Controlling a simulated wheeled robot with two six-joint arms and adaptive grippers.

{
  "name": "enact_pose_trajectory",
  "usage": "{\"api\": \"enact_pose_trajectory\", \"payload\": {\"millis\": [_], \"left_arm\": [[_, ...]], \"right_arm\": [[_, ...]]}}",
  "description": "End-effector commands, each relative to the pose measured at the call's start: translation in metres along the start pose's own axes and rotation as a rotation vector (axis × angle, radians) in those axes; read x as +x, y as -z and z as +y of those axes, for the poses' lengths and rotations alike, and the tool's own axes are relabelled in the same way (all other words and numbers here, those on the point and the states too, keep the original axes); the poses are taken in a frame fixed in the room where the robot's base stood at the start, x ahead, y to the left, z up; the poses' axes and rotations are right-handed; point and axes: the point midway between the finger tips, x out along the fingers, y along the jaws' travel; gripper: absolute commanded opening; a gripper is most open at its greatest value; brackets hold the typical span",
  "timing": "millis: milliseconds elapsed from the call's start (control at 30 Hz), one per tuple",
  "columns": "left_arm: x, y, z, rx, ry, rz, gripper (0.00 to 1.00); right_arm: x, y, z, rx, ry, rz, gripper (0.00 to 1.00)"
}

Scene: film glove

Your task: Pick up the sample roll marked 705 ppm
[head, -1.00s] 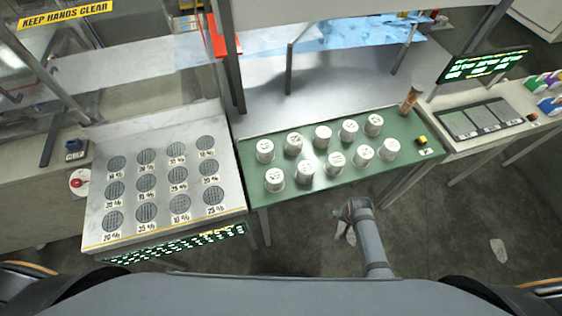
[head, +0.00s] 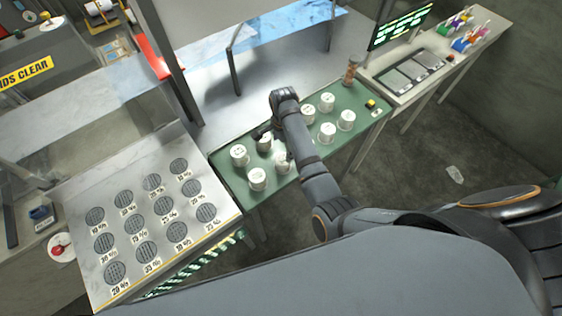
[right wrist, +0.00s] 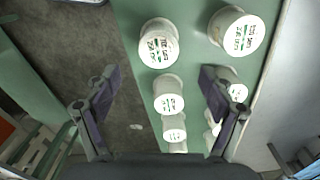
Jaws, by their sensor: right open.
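Several white sample rolls stand upright on the green mat (head: 232,183) in the head view. One is the front-left roll (head: 257,179); another stands at the right (head: 346,119). My right gripper (head: 274,148) is over the left part of the group, partly hidden by my arm. In the right wrist view my right gripper (right wrist: 158,75) is open, its fingers apart. A roll (right wrist: 168,95) shows between the fingers, with another roll (right wrist: 158,45) above it in the picture. Labels have dark and green print, too small to read, so I cannot tell which is 705 ppm. My left gripper is not in view.
A metal plate table with round dark discs (head: 147,253) stands at the left. A brown bottle-like object (head: 350,72) and a yellow-topped block (head: 371,104) are at the mat's right end. A screen (head: 402,26) and grey pads (head: 412,70) are beyond. A metal post stands behind the mat.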

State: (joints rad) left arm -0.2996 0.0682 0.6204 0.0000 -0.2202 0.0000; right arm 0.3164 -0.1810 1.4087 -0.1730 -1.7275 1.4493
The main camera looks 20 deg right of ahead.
Motion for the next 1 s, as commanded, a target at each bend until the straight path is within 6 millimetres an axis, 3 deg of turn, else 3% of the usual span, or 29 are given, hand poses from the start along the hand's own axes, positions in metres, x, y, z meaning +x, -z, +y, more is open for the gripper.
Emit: {"api": "enact_pose_trajectory", "payload": {"millis": [100, 367, 600, 733, 900, 1000], "left_arm": [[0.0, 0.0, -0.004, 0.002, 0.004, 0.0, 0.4], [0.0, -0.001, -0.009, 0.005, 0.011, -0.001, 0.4], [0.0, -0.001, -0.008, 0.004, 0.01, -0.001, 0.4], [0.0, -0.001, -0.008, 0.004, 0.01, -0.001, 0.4], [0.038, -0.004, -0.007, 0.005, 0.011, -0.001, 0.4], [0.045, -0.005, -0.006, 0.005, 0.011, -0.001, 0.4]], "right_arm": [[0.006, 0.0, 0.001, 0.002, -0.003, 0.001, 0.82], [0.048, 0.001, 0.001, -0.001, -0.002, 0.002, 0.82], [0.056, 0.001, 0.001, -0.001, 0.0, 0.001, 0.82], [0.071, 0.0, 0.002, -0.001, -0.004, 0.001, 0.82], [0.105, 0.0, 0.001, -0.001, 0.0, 0.001, 0.82], [0.11, 0.0, 0.001, -0.001, 0.001, 0.001, 0.82]]}}
